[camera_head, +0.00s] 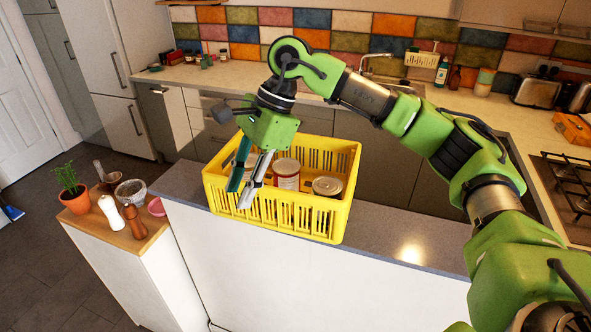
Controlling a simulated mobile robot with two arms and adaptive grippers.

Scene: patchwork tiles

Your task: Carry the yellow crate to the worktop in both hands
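The yellow crate (300,217) stands upright on a grey counter top (400,235) in the middle of the head view. It holds a red-and-white tin (287,174) and a lower, wider tin (327,187). Part of its left inside is hidden behind my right gripper. My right gripper (239,197) points down at the crate's left part, its two fingers apart, overlapping the near rim in the picture. I cannot tell whether it touches the crate. My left gripper is out of view.
A long worktop (237,76) runs along the tiled back wall, with a sink, bottles, a toaster (535,91) and a hob (570,185). A low wooden-topped cabinet (107,236) at left holds a potted plant (73,190), mills and bowls. Counter right of the crate is clear.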

